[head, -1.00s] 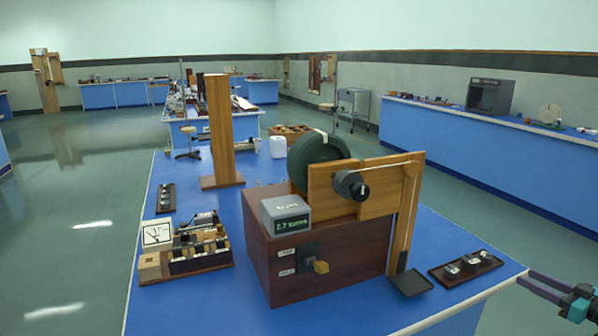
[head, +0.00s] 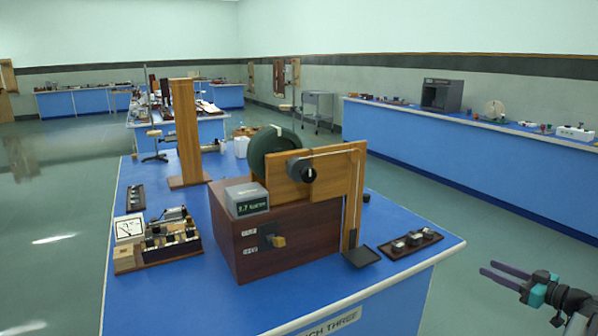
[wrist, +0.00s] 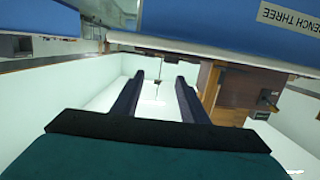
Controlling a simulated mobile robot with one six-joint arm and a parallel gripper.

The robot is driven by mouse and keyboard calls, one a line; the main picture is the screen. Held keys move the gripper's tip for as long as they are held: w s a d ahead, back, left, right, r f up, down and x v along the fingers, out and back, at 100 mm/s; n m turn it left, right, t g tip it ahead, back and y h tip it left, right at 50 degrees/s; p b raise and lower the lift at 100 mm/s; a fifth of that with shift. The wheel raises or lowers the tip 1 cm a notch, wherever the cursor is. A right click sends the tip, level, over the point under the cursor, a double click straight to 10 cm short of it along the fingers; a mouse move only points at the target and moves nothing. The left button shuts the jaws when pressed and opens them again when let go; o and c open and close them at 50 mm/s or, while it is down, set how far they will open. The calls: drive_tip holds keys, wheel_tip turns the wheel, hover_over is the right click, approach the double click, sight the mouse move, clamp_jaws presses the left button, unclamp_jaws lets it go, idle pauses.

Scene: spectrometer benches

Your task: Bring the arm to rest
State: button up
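My gripper (head: 506,275) is at the lower right of the head view, out over the floor just right of the blue bench (head: 405,288). Its two dark fingers point left towards the bench and stand apart with nothing between them. In the wrist view the fingers (wrist: 158,95) are also spread, with only the far wall and room behind the gap. My gripper touches nothing that I can see. The wrist picture appears turned over, with the bench label (wrist: 288,20) upside down.
The bench carries a wooden box (head: 290,235) with a dark green wheel (head: 274,150), a meter board (head: 160,242), a tall wooden post (head: 186,130) and a small weight tray (head: 410,243) near its right corner. Open floor (head: 480,220) lies between it and the long right-hand bench (head: 450,145).

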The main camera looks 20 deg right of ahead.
drive_tip(key=w+a+f+m+g+y+p, duration=0.1)
drive_tip(key=w+a+f+g, duration=0.25)
drive_tip(key=a+f, duration=0.5)
drive_tip(key=w+a+f+m+g+y+p, duration=0.15)
drive_tip(key=w+a+f, duration=0.25)
drive_tip(key=a+f, duration=0.5)
drive_tip(key=s+a+f+g, duration=0.1)
drive_tip(key=a+f+g, duration=0.2)
drive_tip(key=a+f, duration=0.5)
drive_tip(key=s+a+f+g, duration=0.15)
drive_tip(key=a+f, duration=0.35)
drive_tip(key=a, duration=0.6)
drive_tip(key=s+a+f+m+g+p, duration=0.1)
drive_tip(key=s+a+f+g, duration=0.2)
drive_tip(key=s+a+f, duration=0.35)
drive_tip(key=s+a+f+g+p, duration=0.1)
drive_tip(key=s+a+f+g, duration=0.3)
drive_tip(key=a, duration=0.5)
drive_tip(key=s+a+f+g+h+p, duration=0.1)
drive_tip(key=s+a+f+g+h, duration=0.1)
drive_tip(key=s, duration=0.7)
drive_tip(key=s+a+f+g+h+p, duration=0.1)
drive_tip(key=s+a+f+g+h, duration=0.1)
drive_tip(key=s, duration=0.7)
drive_tip(key=a+f+h, duration=0.1)
drive_tip(key=a+h, duration=0.1)
drive_tip(key=shift+a+f+h, duration=0.15)
drive_tip(key=shift+a+h, duration=0.05)
drive_tip(key=shift+h, duration=0.15)
